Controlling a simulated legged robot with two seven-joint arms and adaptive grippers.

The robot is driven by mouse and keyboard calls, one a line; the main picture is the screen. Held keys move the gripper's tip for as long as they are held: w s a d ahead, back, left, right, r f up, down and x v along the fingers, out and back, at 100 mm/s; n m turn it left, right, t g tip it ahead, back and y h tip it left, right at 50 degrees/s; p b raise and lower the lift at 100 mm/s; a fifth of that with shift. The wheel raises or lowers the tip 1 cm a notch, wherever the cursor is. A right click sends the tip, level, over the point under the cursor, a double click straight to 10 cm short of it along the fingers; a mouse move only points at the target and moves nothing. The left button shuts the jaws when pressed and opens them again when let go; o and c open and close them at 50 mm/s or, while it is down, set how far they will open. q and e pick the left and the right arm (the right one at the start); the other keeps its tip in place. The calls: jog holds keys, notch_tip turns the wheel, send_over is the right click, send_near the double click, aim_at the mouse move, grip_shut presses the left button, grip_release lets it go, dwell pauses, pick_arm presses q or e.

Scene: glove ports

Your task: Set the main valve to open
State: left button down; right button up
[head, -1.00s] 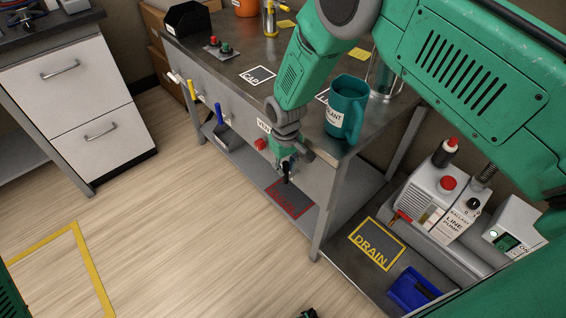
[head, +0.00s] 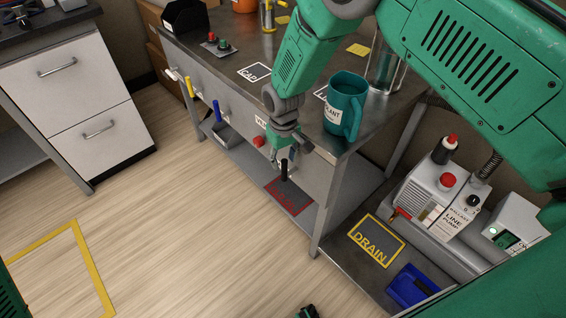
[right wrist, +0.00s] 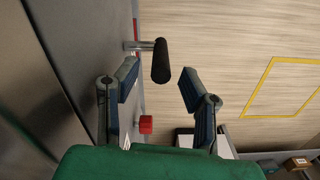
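A black lever handle (head: 284,171) on a metal stem sticks out from the bench front. I take it to be the main valve's handle; its label (head: 261,122) is mostly hidden behind my arm. My right gripper (head: 287,153) is beside it at the bench front. In the right wrist view the black handle (right wrist: 161,60) lies just beyond and between the parted fingers (right wrist: 159,84), with no clear contact. The right gripper is open and empty. A small dark green piece (head: 307,312) at the bottom edge of the head view may be my left gripper; its fingers cannot be made out.
A red knob (head: 258,141) sits left of the handle, close to the right gripper. A teal mug (head: 345,103) stands at the bench corner above. Blue (head: 217,110) and yellow (head: 190,87) handles line the bench front. A line pump (head: 437,196) stands at right. The floor is clear.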

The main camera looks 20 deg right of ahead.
notch_tip(320, 180, up, 10)
jog(key=shift+w+a+f, duration=0.15)
dwell(0.5)
jog(key=s+d+f, duration=0.4)
jog(key=s+f, duration=0.8)
jog(key=s, duration=0.4)
jog(key=s+d, duration=0.1)
jog(key=s, duration=0.8)
jog(key=s+d+m, duration=0.1)
jog(key=s+d, duration=0.1)
jog(key=s, duration=0.7)
jog(key=shift+d+f+t, duration=0.25)
jog(key=shift+t, duration=0.15)
jog(key=shift+w, duration=0.15)
